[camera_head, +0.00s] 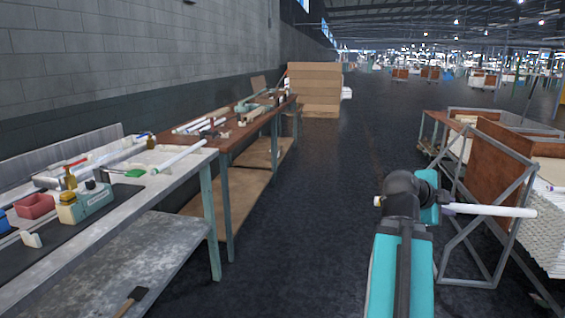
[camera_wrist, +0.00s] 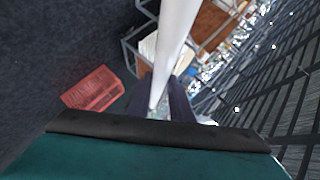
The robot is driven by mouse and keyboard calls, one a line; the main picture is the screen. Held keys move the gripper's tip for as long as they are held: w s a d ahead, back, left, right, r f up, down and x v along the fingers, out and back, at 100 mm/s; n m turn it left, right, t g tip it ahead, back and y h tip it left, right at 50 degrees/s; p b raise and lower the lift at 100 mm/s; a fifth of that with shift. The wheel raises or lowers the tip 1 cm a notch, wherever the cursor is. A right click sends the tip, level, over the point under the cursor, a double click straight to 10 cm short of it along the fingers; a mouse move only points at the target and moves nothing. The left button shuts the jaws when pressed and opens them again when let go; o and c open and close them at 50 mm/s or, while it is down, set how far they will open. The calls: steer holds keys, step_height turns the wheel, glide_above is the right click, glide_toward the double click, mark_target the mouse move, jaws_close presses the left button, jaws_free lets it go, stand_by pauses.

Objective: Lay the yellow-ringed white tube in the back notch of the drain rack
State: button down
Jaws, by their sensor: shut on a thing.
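My gripper (camera_head: 446,207) is at the right of the head view, out over the floor aisle and well away from the benches. It is shut on a white tube (camera_head: 497,210), which sticks out to the right, roughly level. In the wrist view the tube (camera_wrist: 177,38) runs from between the dark fingers (camera_wrist: 167,102) up to the top edge. I cannot make out a yellow ring on it. I cannot pick out the drain rack or its back notch for certain in either view.
The near bench (camera_head: 150,196) at left holds another white tube (camera_head: 184,156), a red bin (camera_head: 34,206) and bottles. A wooden bench (camera_head: 222,140) stands beyond. A metal-framed cart (camera_head: 490,262) stands close by the held tube. A red crate (camera_wrist: 93,90) shows in the wrist view. The aisle is clear.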

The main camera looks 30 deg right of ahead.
steer(key=w+a+f+n+t+y, duration=0.1)
steer(key=w+a+f+n+t, duration=0.25)
steer(key=w+a, duration=0.85)
steer(key=w+a+f+n+t+y, duration=0.1)
steer(key=w+a+f+n+t, duration=0.25)
steer(key=w+a, duration=0.85)
steer(key=w+a+f+n+t+y, duration=0.25)
steer(key=w+a, duration=0.35)
steer(key=a, duration=0.3)
steer(key=w+a+f+n+t+y, duration=0.1)
steer(key=w+a+n+y, duration=0.2)
steer(key=w+a, duration=0.5)
steer(key=w+a+f+n+t+y, duration=0.2)
steer(key=w+a+n+y, duration=0.15)
steer(key=a, duration=0.75)
steer(key=w+a+r+n+y+p, duration=0.1)
steer(key=a+r+p, duration=0.1)
steer(key=r+p, duration=0.4)
steer(key=w+a+r+n+p, duration=0.1)
steer(key=w+a+r+p, duration=0.1)
steer(key=r+p, duration=0.5)
step_height(320, 180, up, 3)
steer(key=shift+w+f+y+p, duration=0.1)
steer(key=shift+w+y+p, duration=0.1)
steer(key=shift+y+p, duration=0.15)
steer(key=shift+a, duration=0.1)
step_height(320, 180, down, 7)
steer(key=s, duration=0.1)
steer(key=shift+s, duration=0.35)
